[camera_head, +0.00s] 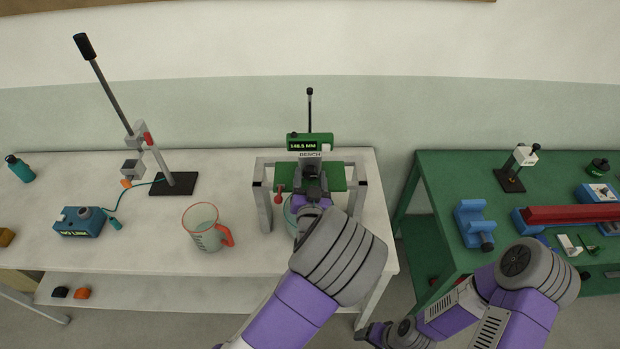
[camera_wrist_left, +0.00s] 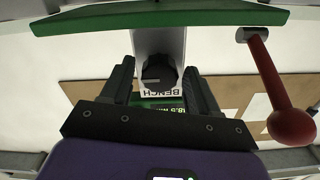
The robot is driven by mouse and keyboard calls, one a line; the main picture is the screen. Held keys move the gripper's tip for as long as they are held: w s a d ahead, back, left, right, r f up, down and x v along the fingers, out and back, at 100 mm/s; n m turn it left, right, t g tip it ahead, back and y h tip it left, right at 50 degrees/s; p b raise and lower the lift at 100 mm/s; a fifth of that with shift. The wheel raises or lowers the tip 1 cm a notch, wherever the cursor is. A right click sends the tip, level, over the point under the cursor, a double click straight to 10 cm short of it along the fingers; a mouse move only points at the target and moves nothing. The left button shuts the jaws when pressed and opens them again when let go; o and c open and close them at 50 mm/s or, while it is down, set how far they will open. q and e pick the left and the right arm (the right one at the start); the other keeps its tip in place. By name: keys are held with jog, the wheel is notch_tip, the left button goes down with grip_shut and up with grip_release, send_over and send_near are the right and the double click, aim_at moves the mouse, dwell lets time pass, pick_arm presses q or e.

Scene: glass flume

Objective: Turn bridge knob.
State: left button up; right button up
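The bridge (camera_head: 261,205) is a grey frame with a green plate and a green display unit (camera_head: 310,141) marked BENCH on the bench. In the left wrist view a black ridged knob (camera_wrist_left: 158,72) sits on the grey upright, with a BENCH label beside it. My left gripper (camera_head: 313,178) is at the bridge; in its wrist view its fingers (camera_wrist_left: 159,85) are open on either side of the knob, with gaps visible. In the head view my gripper covers most of the knob. My right gripper (camera_head: 368,332) is low in the picture, partly seen, its opening unclear.
A red-ended lever (camera_wrist_left: 290,122) hangs close on the right in the wrist view. A measuring jug (camera_head: 204,232), a blue box (camera_head: 80,221) and a tall stand (camera_head: 172,182) are to the left. A green table (camera_head: 430,180) is on the right.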

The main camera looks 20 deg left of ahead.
pick_arm(q)
jog(key=shift+o, duration=0.3)
jog(key=b+v, duration=0.1)
jog(key=v, duration=0.6)
jog(key=shift+s, duration=0.3)
jog(key=shift+d, duration=0.1)
dwell(0.7)
